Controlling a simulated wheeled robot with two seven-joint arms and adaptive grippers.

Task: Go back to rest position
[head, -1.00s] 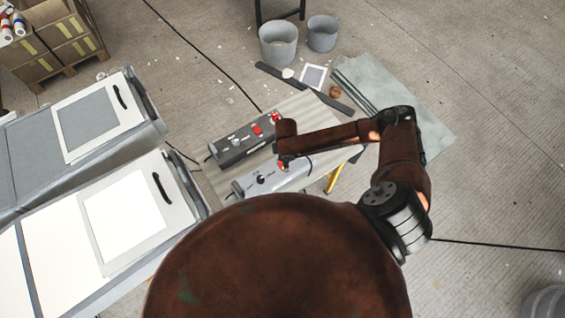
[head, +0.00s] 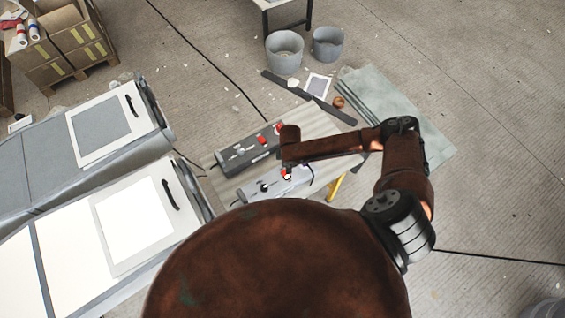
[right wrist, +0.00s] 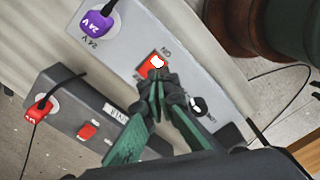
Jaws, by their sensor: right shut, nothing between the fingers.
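My right gripper (head: 287,173) is over the light grey control box (head: 262,189) on the bench. In the right wrist view the closed fingertips (right wrist: 158,76) are right at the red rocker switch (right wrist: 147,67) with its white lit spot, marked ON. I cannot tell whether they touch it. The fingers are shut with nothing between them. The same box carries a purple 24 V plug (right wrist: 96,23) and a black knob (right wrist: 198,106). My left gripper is out of view.
A dark grey control box (head: 245,155) with red parts lies beside the light one. Two moulds with white-framed panels (head: 135,225) stand at left. Grey buckets (head: 284,66) and greenish sheets (head: 395,105) lie beyond. Floor at right is mostly clear, with a cable across it.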

